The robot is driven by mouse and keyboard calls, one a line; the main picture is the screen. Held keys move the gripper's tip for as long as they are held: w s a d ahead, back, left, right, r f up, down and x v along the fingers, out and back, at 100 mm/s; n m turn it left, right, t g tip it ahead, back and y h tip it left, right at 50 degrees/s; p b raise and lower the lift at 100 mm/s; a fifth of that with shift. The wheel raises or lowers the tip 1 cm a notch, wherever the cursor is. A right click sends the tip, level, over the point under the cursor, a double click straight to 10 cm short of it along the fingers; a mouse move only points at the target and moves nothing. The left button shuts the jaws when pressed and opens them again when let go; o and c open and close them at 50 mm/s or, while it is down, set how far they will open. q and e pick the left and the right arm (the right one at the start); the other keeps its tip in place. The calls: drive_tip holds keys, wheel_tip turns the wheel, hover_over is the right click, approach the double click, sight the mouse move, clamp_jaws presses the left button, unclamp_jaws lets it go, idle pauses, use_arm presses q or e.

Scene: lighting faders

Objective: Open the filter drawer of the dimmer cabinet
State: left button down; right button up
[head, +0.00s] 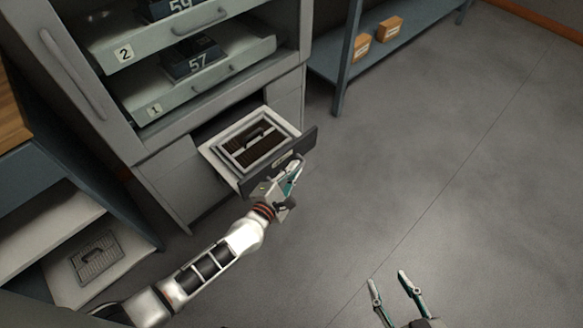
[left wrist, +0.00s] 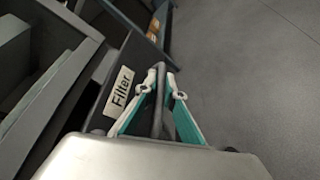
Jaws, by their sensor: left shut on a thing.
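The filter drawer (head: 207,151) is pulled out from the bottom of the grey dimmer cabinet (head: 168,178). A framed dark filter (head: 254,142) lies in it. The drawer's dark front carries a label reading "Filter" in the left wrist view (left wrist: 119,90). My left gripper (head: 292,174) is at the drawer front, its fingers shut on the drawer handle, a dark bar (left wrist: 158,98) between the fingertips in the left wrist view. My right gripper (head: 390,284) is open and empty above the floor, apart from the cabinet.
Above the drawer are shelf trays marked 1 (head: 154,110) and 2 (head: 125,54) with dark numbered modules. A mesh filter (head: 97,257) lies on a low shelf at left. A blue rack (head: 343,66) holds small boxes (head: 390,28). The floor at right is clear.

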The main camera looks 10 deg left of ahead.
use_arm(q)
drive_tip(key=shift+a+f, duration=0.1)
drive_tip(key=c, duration=2.4)
unclamp_jaws()
drive_tip(key=shift+r, duration=0.2)
drive_tip(key=shift+r, duration=0.75)
drive_tip(key=shift+w+r, duration=0.15)
drive_tip(key=shift+r, duration=0.6)
drive_tip(key=shift+w+r, duration=0.15)
drive_tip(key=shift+r, duration=0.6)
drive_tip(key=shift+s+r, duration=0.2)
drive_tip(key=shift+r, duration=0.2)
drive_tip(key=shift+s+r, duration=0.15)
drive_tip(key=shift+r, duration=2.05)
